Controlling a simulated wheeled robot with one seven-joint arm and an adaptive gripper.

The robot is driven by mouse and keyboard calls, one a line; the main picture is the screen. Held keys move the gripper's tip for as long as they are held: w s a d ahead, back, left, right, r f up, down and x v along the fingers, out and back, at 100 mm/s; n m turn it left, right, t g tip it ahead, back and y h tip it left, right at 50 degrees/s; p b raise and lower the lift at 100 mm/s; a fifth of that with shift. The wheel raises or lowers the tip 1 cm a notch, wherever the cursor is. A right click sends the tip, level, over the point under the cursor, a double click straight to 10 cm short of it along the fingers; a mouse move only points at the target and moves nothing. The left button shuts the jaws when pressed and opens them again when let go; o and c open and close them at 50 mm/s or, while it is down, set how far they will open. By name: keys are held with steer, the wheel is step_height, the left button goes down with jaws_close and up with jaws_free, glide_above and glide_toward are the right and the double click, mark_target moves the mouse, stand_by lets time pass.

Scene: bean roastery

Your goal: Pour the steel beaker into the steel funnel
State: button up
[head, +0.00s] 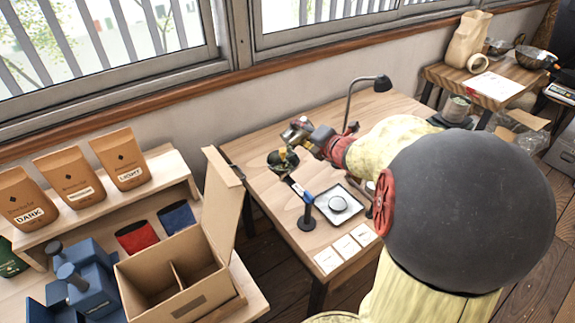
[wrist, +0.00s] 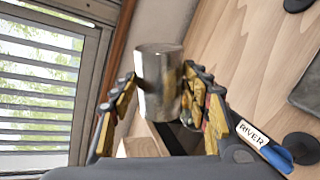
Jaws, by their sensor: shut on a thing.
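My gripper (wrist: 159,90) is shut on the steel beaker (wrist: 159,68), a shiny metal cylinder between the fingers in the wrist view. Against the window and table lines, the beaker appears tipped far over, close to lying on its side. Its contents cannot be seen. In the head view my gripper (head: 303,131) is over the far left part of the table, and the beaker is hard to make out there. A small dark rounded vessel (head: 283,161) sits just below the gripper; I cannot tell if it is the steel funnel. No funnel shows clearly.
An open cardboard box (head: 172,273) stands at front left. A window lies behind.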

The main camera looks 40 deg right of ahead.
steer(key=shift+a+r+n+h+b, duration=0.2)
steer(key=shift+r+n+h+b, duration=0.1)
steer(key=shift+b, duration=0.65)
stand_by(0.5)
